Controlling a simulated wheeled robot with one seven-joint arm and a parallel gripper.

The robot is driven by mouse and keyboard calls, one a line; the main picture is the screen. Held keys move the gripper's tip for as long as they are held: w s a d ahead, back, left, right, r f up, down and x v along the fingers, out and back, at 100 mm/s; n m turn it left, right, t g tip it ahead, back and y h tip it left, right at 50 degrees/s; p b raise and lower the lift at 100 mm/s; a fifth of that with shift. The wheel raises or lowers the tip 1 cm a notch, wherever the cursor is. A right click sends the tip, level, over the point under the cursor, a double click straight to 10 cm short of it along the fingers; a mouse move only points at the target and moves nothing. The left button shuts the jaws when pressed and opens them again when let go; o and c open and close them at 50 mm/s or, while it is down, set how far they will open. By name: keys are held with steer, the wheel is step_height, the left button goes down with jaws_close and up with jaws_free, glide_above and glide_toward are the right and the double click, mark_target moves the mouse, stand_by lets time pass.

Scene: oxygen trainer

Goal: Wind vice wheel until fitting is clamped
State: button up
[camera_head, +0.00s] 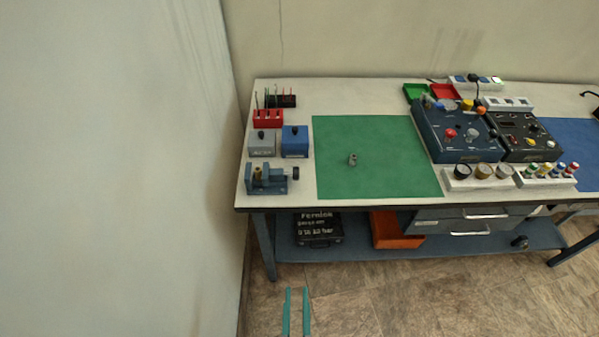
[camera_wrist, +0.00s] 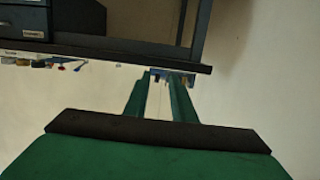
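The blue vice (camera_head: 272,184) stands at the front left corner of the bench. Its small dark wheel (camera_head: 296,173) is on its right side. A brass fitting (camera_head: 258,173) stands upright at the vice jaws; whether the jaws touch it is too small to tell. My gripper (camera_head: 296,291) is low in front of the bench, well apart from the vice, its two green fingers spread with nothing between them. In the wrist view my gripper (camera_wrist: 158,82) points towards the bench edge, with a small blue part, seemingly the vice (camera_wrist: 159,73), visible beyond the fingertips.
A small grey metal part (camera_head: 352,159) stands on the green mat (camera_head: 390,180). A grey box (camera_head: 262,145) and a blue box (camera_head: 295,142) sit behind the vice. A wall (camera_head: 120,170) is close on the left. The bench edge (camera_head: 400,204) overhangs a lower shelf with cases.

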steer(key=w+r+t, duration=0.1)
steer(key=w+r, duration=0.1)
steer(key=w, duration=1.2)
glide_toward(296, 178)
steer(key=w, duration=0.2)
steer(key=shift+t+y, duration=0.3)
steer(key=w, duration=1)
steer(key=shift+f, duration=0.2)
jaws_close()
